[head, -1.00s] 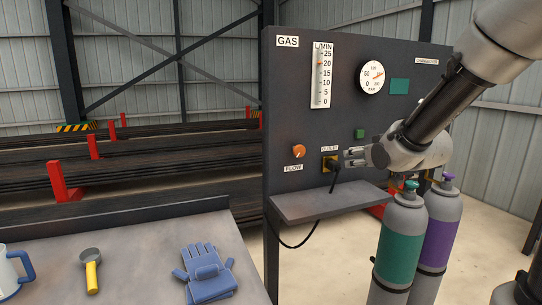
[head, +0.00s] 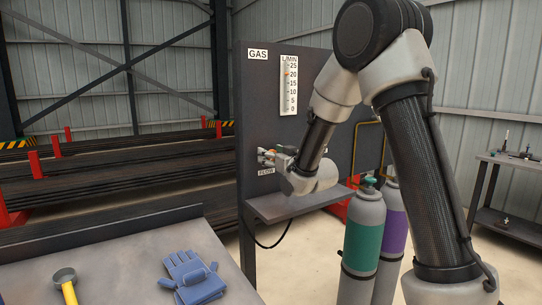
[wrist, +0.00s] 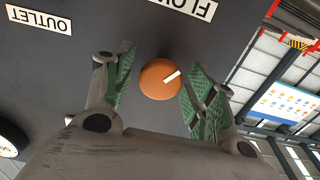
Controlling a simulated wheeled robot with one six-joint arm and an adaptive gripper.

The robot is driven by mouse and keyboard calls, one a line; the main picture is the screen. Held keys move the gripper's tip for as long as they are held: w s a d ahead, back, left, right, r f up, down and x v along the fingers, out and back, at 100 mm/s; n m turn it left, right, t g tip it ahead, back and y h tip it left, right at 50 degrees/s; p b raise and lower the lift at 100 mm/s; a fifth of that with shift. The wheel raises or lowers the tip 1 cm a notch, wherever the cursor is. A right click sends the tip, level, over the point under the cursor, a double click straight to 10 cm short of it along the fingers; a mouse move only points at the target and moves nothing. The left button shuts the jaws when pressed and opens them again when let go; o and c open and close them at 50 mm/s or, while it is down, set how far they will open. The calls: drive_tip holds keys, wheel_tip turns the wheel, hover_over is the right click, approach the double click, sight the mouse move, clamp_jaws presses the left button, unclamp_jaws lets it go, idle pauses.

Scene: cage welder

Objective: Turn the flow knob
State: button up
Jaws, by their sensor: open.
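The flow knob (wrist: 160,79) is round and orange with a white pointer line, set on the dark gas panel (head: 258,95). In the wrist view the line points to the upper right. My gripper (wrist: 161,62) is open, with one green-padded finger on each side of the knob and gaps visible on both sides. In the head view my gripper (head: 267,156) is at the panel just above the FLOW label (head: 266,172) and mostly hides the knob. The flow gauge (head: 289,85) has its orange marker near 20.
The OUTLET label (wrist: 38,18) is to one side in the wrist view. A shelf (head: 290,204) juts out below my gripper. Green (head: 363,235) and purple (head: 393,235) banded gas cylinders stand to the right. Blue gloves (head: 193,278) lie on the bench.

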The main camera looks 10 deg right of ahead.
drive_tip(key=shift+w, duration=0.25)
drive_tip(key=c, duration=1)
drive_tip(key=shift+n, duration=0.3)
drive_tip(key=n, duration=0.4)
drive_tip(key=shift+a, duration=0.1)
drive_tip(key=n, duration=0.5)
drive_tip(key=shift+s+n, duration=0.1)
drive_tip(key=shift+n, duration=0.3)
drive_tip(key=o, duration=1)
drive_tip(key=shift+a, duration=0.1)
